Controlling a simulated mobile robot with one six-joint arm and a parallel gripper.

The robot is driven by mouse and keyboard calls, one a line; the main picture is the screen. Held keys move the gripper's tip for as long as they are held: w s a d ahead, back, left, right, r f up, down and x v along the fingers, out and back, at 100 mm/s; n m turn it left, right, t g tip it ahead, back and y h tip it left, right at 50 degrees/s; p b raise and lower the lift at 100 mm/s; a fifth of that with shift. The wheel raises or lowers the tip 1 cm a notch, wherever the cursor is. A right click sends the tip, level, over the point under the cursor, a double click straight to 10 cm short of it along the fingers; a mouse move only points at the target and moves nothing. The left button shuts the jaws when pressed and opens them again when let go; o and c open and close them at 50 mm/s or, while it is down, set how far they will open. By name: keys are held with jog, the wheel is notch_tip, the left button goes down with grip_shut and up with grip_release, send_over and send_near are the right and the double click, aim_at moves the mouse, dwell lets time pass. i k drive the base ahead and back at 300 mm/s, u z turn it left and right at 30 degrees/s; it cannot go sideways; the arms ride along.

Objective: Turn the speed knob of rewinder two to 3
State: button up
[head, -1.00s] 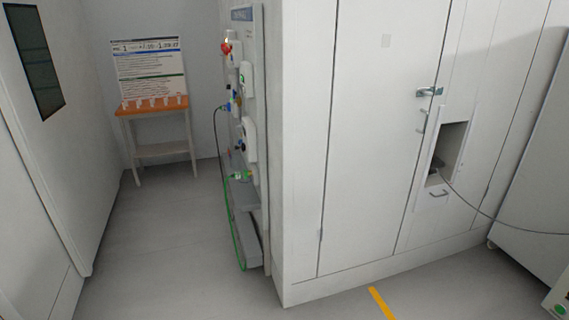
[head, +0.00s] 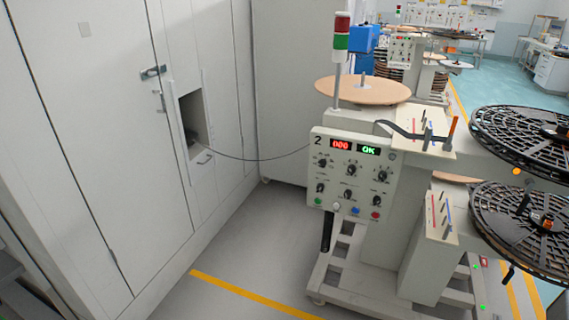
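Rewinder two (head: 384,225) stands right of centre in the head view, with a "2" on its control panel (head: 314,155). The panel has a red "000" display (head: 340,144) and a green "OK" display (head: 369,150). Several black knobs sit below the displays, among them an upper left knob (head: 323,163) and an upper right knob (head: 381,176). Their labels are too small to read, so I cannot tell which is the speed knob or where it points. My gripper is not in view.
A white cabinet wall (head: 100,150) with an opening (head: 192,120) is at left. A cable (head: 255,159) spans from it to the rewinder. Clear grey floor (head: 245,255) with a yellow line (head: 255,295) lies between. Black reels (head: 530,215) jut out at right.

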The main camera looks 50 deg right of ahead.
aim_at(351, 169)
jog(key=u, duration=0.3)
jog(key=k, duration=0.15)
jog(key=z, duration=2.45)
jog(key=k, duration=0.55)
jog(key=u, duration=0.15)
jog(key=i, duration=0.45)
jog(key=z, duration=0.05)
